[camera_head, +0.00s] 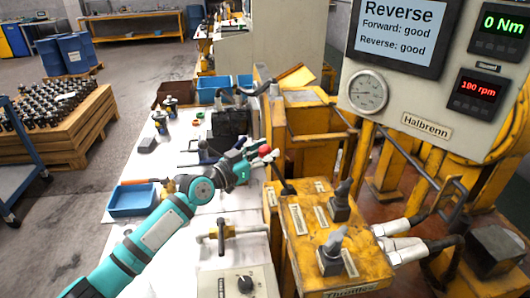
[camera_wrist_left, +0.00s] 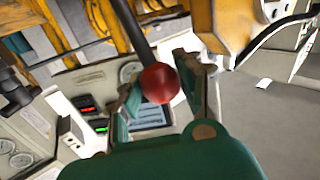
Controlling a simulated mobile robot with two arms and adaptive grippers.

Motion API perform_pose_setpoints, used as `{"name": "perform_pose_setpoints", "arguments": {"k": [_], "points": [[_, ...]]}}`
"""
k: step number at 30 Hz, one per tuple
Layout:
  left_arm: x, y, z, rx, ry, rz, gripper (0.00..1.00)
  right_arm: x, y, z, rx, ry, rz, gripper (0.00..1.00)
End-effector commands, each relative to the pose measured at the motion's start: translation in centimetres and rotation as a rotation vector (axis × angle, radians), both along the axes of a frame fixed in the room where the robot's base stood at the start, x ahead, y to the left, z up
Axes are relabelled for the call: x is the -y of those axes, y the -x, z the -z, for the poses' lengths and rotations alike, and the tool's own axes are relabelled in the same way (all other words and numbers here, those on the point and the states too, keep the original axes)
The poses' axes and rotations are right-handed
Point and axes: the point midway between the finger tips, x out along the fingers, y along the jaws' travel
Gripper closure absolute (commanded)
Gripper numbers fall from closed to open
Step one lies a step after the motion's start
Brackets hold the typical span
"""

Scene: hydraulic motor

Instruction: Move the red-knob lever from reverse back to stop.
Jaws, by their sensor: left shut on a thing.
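The red knob (camera_wrist_left: 160,83) of the lever sits between the two fingers of my left gripper (camera_wrist_left: 168,90) in the left wrist view, with its dark rod running up from it. In the head view my left gripper (camera_head: 252,166) is at the lever by the left side of the yellow machine, and the red knob (camera_head: 264,150) shows at its fingertips. The left gripper is shut on the knob. The screen (camera_head: 398,30) reads "Reverse", with "Forward: good" and "Reverse: good". My right gripper is not in view.
The white table holds a blue tray (camera_head: 133,200), a brass-coloured valve (camera_head: 222,236) and a black box.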

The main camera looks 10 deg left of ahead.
Motion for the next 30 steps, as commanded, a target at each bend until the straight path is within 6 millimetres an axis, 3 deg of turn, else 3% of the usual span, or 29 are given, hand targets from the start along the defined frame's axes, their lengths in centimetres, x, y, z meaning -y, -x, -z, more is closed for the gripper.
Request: {"name": "perform_pose_setpoints", "arguments": {"k": [1,5,14,30], "points": [[0.0,0.0,0.0,0.000,0.000,0.000,0.85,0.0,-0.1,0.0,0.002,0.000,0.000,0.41],[0.0,0.0,0.0,0.000,0.000,-0.001,1.00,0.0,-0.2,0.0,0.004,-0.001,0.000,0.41],[0.1,-0.1,-0.4,-0.003,-0.008,0.000,1.00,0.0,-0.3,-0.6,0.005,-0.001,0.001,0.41],[4.8,-2.0,-2.6,-0.117,-0.278,0.002,1.00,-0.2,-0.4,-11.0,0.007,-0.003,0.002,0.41]]}}
